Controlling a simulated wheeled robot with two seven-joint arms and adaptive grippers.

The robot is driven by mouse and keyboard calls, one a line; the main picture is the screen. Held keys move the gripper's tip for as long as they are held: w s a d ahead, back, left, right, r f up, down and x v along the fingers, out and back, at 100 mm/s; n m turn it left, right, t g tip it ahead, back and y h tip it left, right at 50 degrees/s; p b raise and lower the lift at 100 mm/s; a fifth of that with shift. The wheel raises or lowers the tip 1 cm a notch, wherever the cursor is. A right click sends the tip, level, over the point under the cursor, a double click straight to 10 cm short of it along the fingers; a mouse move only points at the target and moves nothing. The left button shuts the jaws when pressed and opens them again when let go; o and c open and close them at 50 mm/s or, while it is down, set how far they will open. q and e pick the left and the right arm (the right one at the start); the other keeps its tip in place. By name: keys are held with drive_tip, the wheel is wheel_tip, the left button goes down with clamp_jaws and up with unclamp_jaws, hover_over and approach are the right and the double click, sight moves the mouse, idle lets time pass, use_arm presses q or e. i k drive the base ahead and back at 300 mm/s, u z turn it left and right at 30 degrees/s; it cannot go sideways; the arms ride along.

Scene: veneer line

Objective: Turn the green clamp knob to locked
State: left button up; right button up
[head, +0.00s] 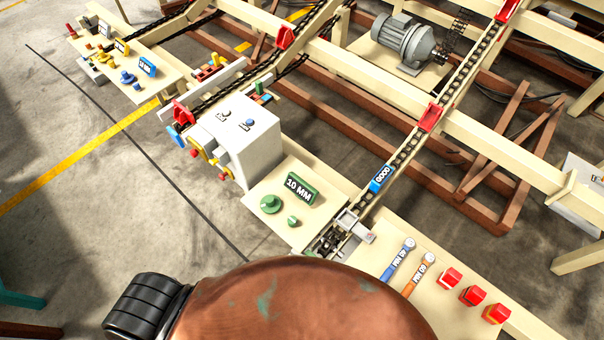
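A larger round green knob (270,203) and a smaller green knob (293,221) sit on a cream panel (253,207) near the middle of the head view. A green sign (302,188) with white lettering ending in MM stands just behind them. I cannot tell from the frame which of the two is the clamp knob or whether either is turned to locked. Neither gripper shows in the head view. Nothing touches the green knobs. A large copper-brown rounded shape and a black ribbed part fill the bottom of the view and hide what lies below.
A grey box (243,140) with yellow and red fittings stands left of the knobs. A chain rail with a blue block (382,178) runs up right.

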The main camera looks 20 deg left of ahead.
sight(292, 220)
drive_tip(key=u, duration=0.6)
drive_tip(key=k, duration=0.35)
drive_tip(key=u, duration=0.15)
